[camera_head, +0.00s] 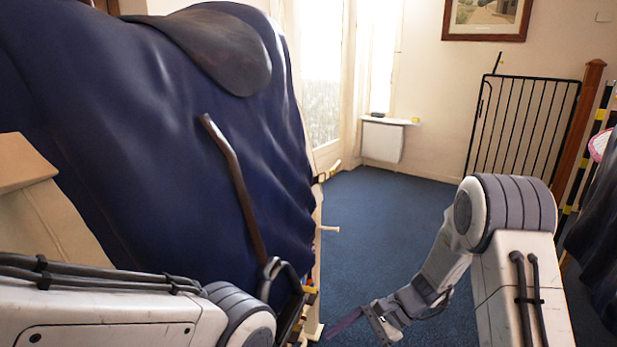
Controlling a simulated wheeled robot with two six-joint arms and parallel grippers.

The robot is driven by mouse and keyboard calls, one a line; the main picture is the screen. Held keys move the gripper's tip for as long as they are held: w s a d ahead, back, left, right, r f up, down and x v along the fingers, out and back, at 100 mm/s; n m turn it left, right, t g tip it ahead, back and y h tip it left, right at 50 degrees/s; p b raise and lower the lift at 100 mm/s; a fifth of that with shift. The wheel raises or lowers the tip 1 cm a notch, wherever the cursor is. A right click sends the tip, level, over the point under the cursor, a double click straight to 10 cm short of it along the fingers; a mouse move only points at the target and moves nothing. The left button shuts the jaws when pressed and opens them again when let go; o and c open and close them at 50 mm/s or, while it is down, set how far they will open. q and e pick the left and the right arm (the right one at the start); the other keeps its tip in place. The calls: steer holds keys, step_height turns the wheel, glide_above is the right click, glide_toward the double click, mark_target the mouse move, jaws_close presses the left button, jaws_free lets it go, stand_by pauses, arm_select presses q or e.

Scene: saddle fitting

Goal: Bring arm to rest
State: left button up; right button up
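A dark grey saddle (222,48) sits on top of a large form draped in navy cloth (130,130) at the left. A brown strap (236,185) hangs down the cloth's side, and a black stirrup-like loop (290,297) shows at its lower end. My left arm comes in along the lower left; its gripper is out of view. My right arm bends down from the right. My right gripper (378,326) hangs low over the blue carpet, apart from the saddle. A thin purplish piece shows at its tip; I cannot tell whether it is held.
Blue carpet (380,220) is clear between the draped form and my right arm. A black metal gate (520,130) with a wooden post (578,140) stands at the back right. A small white wall shelf (385,140) is at the back. Dark cloth (595,240) hangs at the right edge.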

steer(key=s+d+r+n+t+h, duration=0.5)
steer(key=s+d+r+n+h, duration=0.2)
steer(key=s+d+n+h, duration=0.45)
steer(key=s+a+r+n+g+y+p, duration=0.1)
steer(key=s+a+r+n+g+y, duration=0.35)
steer(key=s+a+n, duration=0.8)
step_height(320, 180, up, 35)
steer(key=w+a+m+t+h+p, duration=0.1)
steer(key=a+m+p, duration=0.1)
steer(key=p, duration=3.1)
steer(key=shift+w+m+h, duration=0.25)
steer(key=shift+m+h, duration=0.15)
steer(key=shift+m, duration=0.5)
